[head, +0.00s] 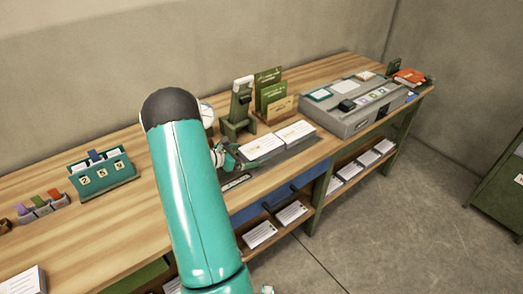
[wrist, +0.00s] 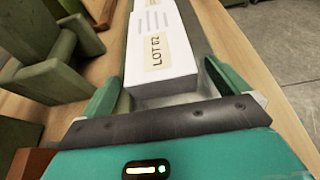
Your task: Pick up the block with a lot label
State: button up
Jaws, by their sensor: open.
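The white block (wrist: 165,45) with a tan label reading "LOT 62" lies between the spread fingers of my gripper (wrist: 160,88) in the wrist view. Its near end is close to the gripper's palm. My gripper is open, and a finger stands on each side of the block; I cannot tell whether either touches it. In the head view my gripper (head: 238,161) is low at the grey mat (head: 240,182), beside the nearer of two white blocks (head: 260,147). The label cannot be read there, and my arm hides part of the mat.
A second white block (head: 295,131) lies just to the right. A green stand (head: 238,110) and a green card holder (head: 270,95) stand behind. A grey console (head: 355,105) is further right. A number holder (head: 102,172) is at left, with clear wood before it.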

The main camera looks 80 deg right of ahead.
jog(key=c, duration=1.2)
jog(key=shift+d, duration=0.1)
jog(key=shift+c, duration=0.3)
jog(key=shift+r, duration=0.15)
